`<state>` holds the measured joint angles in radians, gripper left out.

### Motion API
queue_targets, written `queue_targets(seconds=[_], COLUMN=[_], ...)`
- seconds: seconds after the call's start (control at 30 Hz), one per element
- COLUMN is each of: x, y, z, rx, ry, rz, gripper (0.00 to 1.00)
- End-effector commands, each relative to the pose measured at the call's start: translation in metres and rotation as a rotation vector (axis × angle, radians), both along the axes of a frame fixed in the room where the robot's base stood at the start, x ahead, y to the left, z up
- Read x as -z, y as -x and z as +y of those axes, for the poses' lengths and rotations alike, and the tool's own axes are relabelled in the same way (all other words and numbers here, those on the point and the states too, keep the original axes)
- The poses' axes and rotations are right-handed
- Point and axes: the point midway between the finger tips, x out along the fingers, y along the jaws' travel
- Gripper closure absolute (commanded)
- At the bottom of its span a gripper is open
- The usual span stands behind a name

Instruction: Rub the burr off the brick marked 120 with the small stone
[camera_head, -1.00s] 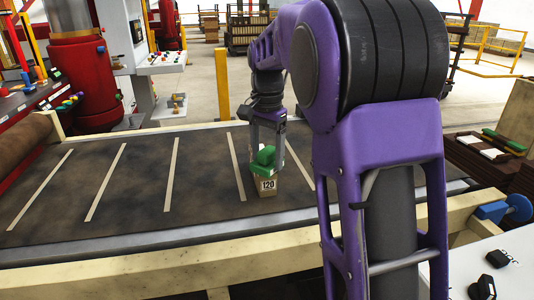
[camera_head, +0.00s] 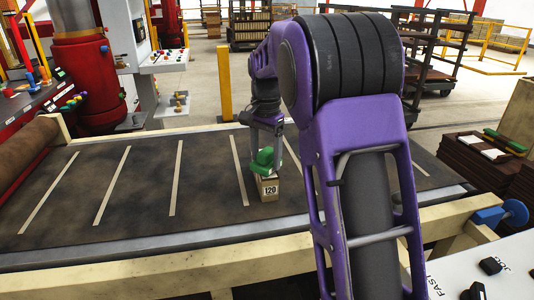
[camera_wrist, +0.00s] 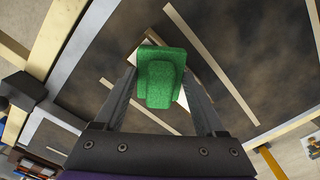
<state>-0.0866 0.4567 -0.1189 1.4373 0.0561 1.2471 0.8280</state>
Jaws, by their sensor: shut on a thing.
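The brick marked 120 (camera_head: 269,190) stands on the dark belt near its front edge, its numbered label facing my body camera. My gripper (camera_head: 266,153) is above it, shut on a green stone (camera_head: 263,159) that sits at the brick's top. In the wrist view the green stone (camera_wrist: 161,78) lies between the two fingers of my gripper (camera_wrist: 160,85) and covers most of the brick; pale corners of the brick (camera_wrist: 184,98) show around it. Whether the stone touches the brick is hard to tell. No burr can be made out.
The belt (camera_head: 110,200) has pale cross stripes and is otherwise clear to the left. A pale frame rail (camera_head: 150,275) runs along its front. A control panel (camera_head: 480,275) is at lower right. Dark stacks (camera_head: 490,160) stand at right, and a yellow post (camera_head: 225,95) stands behind the belt.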

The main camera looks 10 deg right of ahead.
Motion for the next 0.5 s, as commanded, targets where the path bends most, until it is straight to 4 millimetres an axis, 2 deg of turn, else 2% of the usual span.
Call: queue_targets(seconds=[0.23,0.5], x=[-0.003,0.001], y=[-0.021,-0.031], z=[0.0,0.0], rx=[0.0,0.0], ry=[0.0,-0.001], rz=[0.0,-0.001], gripper=[0.8,0.8])
